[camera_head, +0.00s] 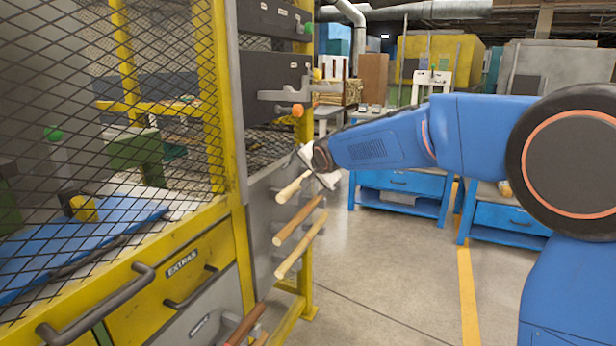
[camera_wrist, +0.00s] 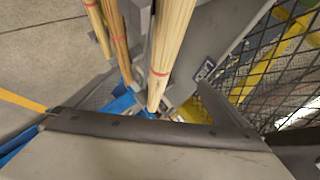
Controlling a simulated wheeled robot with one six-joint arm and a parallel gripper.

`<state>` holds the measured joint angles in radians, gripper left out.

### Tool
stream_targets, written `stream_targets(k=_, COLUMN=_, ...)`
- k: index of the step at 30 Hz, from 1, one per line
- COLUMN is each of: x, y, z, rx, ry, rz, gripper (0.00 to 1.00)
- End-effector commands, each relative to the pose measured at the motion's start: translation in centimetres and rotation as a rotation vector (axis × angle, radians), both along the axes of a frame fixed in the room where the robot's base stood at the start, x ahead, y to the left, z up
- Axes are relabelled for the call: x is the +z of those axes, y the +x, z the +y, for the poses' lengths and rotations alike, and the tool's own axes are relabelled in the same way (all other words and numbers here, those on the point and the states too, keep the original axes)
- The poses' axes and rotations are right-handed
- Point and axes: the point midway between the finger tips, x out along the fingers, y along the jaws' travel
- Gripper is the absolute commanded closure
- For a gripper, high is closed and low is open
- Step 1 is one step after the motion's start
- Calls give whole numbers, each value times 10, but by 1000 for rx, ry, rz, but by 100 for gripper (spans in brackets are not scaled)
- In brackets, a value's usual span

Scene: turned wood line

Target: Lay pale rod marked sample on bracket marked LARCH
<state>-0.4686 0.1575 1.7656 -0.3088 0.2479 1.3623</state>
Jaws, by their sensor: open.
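Three wooden rods stick out from a grey panel in the head view: a pale upper rod (camera_head: 293,187), a browner middle rod (camera_head: 299,229) and a pale lower rod (camera_head: 300,246). In the wrist view a pale rod with a red band (camera_wrist: 170,45) is closest, with two others to its left. No sample mark can be read. My gripper (camera_head: 322,166) is open by the outer end of the upper rod; I cannot tell whether that rod lies between the jaws. A grey bracket (camera_head: 290,95) juts out above. No LARCH label is readable.
A yellow frame with black mesh (camera_head: 110,110) stands at the left, above a yellow drawer marked EXTRAS (camera_head: 182,263). More rod ends (camera_head: 246,324) show low down. Blue workbenches (camera_head: 400,185) stand behind. The grey floor (camera_head: 385,285) in the middle is clear.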

Motion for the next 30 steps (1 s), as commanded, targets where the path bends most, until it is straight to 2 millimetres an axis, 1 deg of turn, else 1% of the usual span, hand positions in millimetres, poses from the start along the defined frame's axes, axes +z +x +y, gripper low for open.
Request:
stream_targets(k=15, x=0, y=0, z=0, rx=0, ry=-1, rz=1, gripper=0)
stream_targets(k=19, x=2, y=-3, z=-1, rx=0, ry=0, rz=0, gripper=0)
stream_targets(k=23, x=10, y=-14, z=-5, rx=0, ry=1, rz=0, gripper=0)
stream_targets(k=30, x=33, y=-46, z=-18, rx=1, ry=0, rz=-1, gripper=0)
